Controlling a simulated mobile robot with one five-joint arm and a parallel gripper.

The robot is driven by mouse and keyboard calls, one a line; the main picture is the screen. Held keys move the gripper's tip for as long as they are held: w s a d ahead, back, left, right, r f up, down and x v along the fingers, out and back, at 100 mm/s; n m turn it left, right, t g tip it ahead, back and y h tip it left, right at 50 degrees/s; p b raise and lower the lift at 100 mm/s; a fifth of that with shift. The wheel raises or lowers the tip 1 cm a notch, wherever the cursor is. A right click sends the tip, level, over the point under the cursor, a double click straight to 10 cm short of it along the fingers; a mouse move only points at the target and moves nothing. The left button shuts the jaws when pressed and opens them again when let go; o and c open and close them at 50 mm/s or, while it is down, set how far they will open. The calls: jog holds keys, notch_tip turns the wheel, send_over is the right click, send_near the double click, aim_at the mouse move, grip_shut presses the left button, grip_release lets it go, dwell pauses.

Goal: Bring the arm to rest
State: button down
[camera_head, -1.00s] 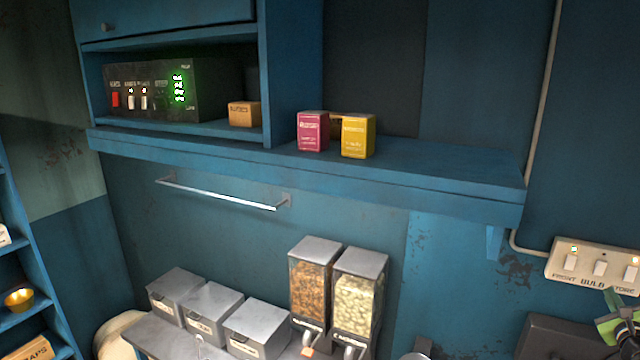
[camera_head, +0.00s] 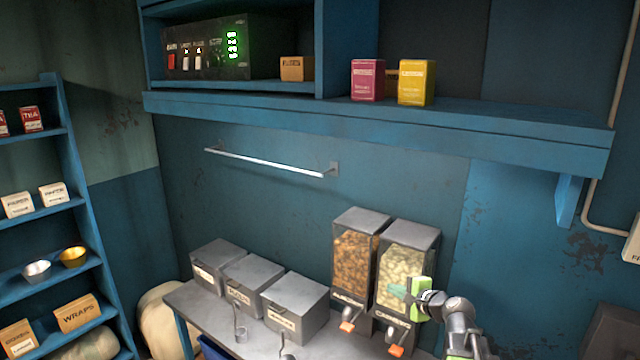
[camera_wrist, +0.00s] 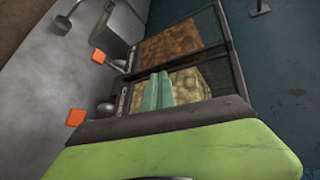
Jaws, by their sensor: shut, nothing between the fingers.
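My gripper (camera_head: 400,291) shows at the lower right of the head view, with a green body and pale green fingers at the end of my grey arm. Its fingers are shut and empty, pointing left in front of the right-hand dispenser. In the wrist view the shut fingers (camera_wrist: 160,88) appear against the pale contents of that dispenser. I cannot tell whether they touch it. The right dispenser (camera_head: 408,262) holds pale pieces and the left dispenser (camera_head: 355,253) holds brown ones.
Three lidded grey bins (camera_head: 296,306) stand left of the dispensers on a metal counter (camera_head: 190,300). A blue shelf (camera_head: 500,124) with a pink box (camera_head: 367,80) and a yellow box (camera_head: 416,83) runs above. A rail (camera_head: 265,160) is on the wall. A shelf rack (camera_head: 78,170) stands at left.

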jog(key=s+a+f+n+g+b, duration=0.2)
jog(key=s+a+f+n+g, duration=0.25)
jog(key=a+f, duration=0.3)
jog(key=s+a+f+n+g+b, duration=0.25)
jog(key=s+a+f+n, duration=0.25)
jog(key=a+f, duration=0.3)
jog(key=s+d+f+n+g+h, duration=0.2)
jog(key=s+d+n, duration=0.1)
jog(key=s+d, duration=0.1)
jog(key=s+d+f+n+g+h+p, duration=0.1)
jog(key=s+d+n+g+h, duration=0.2)
jog(key=s, duration=0.4)
jog(key=shift+d+f+h, duration=0.3)
jog(key=shift+d+f, duration=0.1)
jog(key=shift+d, duration=0.2)
jog(key=shift+n, duration=0.25)
